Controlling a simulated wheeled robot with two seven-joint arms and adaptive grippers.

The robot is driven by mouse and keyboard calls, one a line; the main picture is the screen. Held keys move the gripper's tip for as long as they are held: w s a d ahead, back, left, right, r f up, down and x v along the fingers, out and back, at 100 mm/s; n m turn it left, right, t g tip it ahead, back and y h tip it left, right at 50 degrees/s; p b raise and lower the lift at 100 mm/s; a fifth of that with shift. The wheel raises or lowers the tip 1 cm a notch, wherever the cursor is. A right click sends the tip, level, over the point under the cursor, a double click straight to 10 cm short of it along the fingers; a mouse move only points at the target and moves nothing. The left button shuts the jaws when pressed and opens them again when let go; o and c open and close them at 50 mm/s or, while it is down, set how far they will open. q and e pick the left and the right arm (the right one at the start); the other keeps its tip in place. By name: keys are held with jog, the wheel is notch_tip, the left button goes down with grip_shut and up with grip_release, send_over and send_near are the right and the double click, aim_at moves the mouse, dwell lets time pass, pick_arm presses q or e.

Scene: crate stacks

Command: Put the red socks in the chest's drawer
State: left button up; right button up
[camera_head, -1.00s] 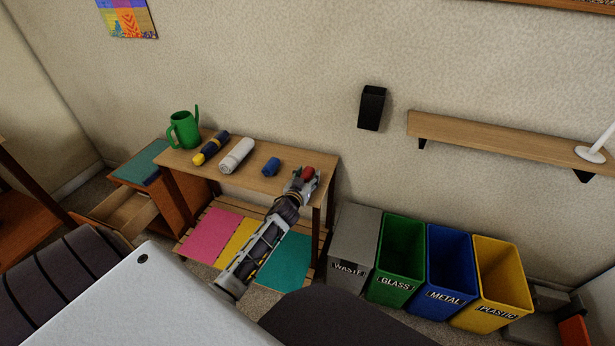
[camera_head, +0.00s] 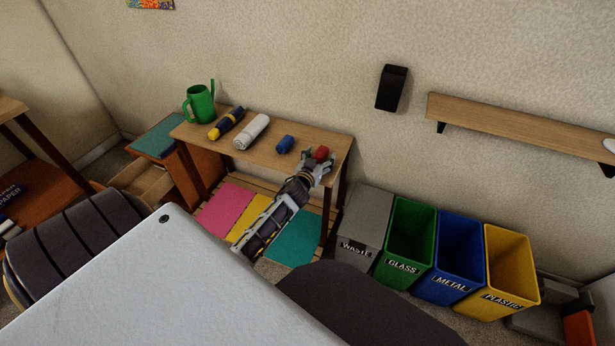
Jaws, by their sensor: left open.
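The red socks (camera_head: 321,153) are a small red roll at the right end of the wooden table. My left gripper (camera_head: 318,166) is open at the socks, its fingers close around or beside them; contact cannot be made out. The chest (camera_head: 192,163) stands left of the table, with a teal top. Its drawer (camera_head: 146,183) is pulled open and is partly hidden behind the dark striped rounded thing. My right gripper is not in view.
Bins, including the grey waste bin (camera_head: 364,224), stand to the right. A wall shelf (camera_head: 520,122) is above them.

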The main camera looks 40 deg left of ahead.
aim_at(318, 162)
pick_arm(q)
jog(key=shift+v, duration=0.9)
jog(key=shift+s+d+f+p, duration=0.1)
jog(key=shift+s+d+p, duration=0.15)
jog(key=shift+s, duration=0.35)
jog(key=shift+s+d+f+p, duration=0.1)
jog(key=shift+s+f+p, duration=0.1)
jog(key=shift+s, duration=0.4)
jog(key=shift+p+v, duration=0.3)
jog(key=shift+v, duration=1.3)
jog(key=shift+p+v, duration=0.45)
jog(key=shift+v, duration=2.05)
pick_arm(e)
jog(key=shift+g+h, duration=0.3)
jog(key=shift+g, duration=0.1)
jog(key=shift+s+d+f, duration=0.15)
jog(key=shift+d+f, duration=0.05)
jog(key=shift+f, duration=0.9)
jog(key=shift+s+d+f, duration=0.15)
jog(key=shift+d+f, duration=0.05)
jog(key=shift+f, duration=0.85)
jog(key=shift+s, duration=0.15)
pick_arm(q)
jog(key=shift+f, duration=0.1)
